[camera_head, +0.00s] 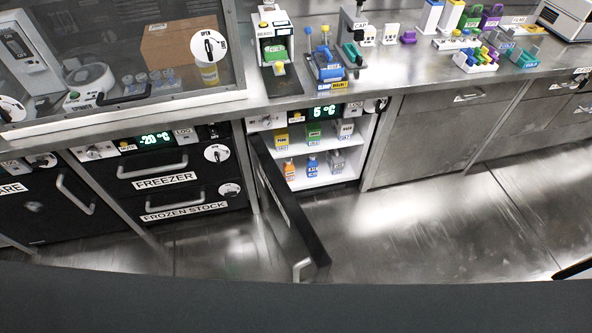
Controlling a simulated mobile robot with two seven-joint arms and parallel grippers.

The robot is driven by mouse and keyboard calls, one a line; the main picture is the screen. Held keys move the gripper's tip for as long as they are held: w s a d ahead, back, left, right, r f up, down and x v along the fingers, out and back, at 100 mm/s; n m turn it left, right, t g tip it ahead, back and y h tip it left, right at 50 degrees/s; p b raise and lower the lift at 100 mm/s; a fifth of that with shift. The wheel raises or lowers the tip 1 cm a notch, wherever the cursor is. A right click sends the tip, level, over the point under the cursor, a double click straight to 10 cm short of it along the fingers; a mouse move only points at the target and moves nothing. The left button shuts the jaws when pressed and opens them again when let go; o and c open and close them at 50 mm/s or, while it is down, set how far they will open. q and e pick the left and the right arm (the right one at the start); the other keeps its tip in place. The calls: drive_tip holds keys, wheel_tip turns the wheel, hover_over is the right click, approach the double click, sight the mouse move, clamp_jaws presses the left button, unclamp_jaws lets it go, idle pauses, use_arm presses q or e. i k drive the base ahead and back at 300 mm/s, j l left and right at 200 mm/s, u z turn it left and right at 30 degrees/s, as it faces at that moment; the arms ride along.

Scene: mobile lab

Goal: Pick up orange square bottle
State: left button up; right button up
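A small orange bottle (289,170) stands at the left of the lower shelf (325,180) inside the open fridge under the counter. A blue bottle (312,165) and a grey bottle (334,161) stand to its right on the same shelf. The orange bottle's front is visible, but it is too small to make out its details. Neither of my grippers is in view.
The fridge door (287,215) swings out toward me on the left of the opening. Yellow, green and grey boxes (313,133) stand on the upper shelf. The counter (400,82) holds lab devices and racks. The floor (425,235) right of the door is clear.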

sight(289, 168)
drive_tip(key=i+l, duration=0.1)
drive_tip(key=l, duration=0.35)
drive_tip(key=i+l+u, duration=0.1)
drive_tip(key=l, duration=0.35)
drive_tip(key=i+l, duration=0.15)
drive_tip(key=l, duration=0.3)
drive_tip(key=i+l+u, duration=0.1)
drive_tip(key=l, duration=0.35)
drive_tip(key=i+l, duration=0.15)
drive_tip(key=l, duration=0.15)
drive_tip(key=i+l+u, duration=0.15)
drive_tip(key=i+l, duration=0.2)
drive_tip(key=l, duration=0.2)
drive_tip(key=i+l+u, duration=0.15)
drive_tip(key=i, duration=0.4)
drive_tip(key=i+l+u, duration=0.15)
drive_tip(key=i, duration=0.7)
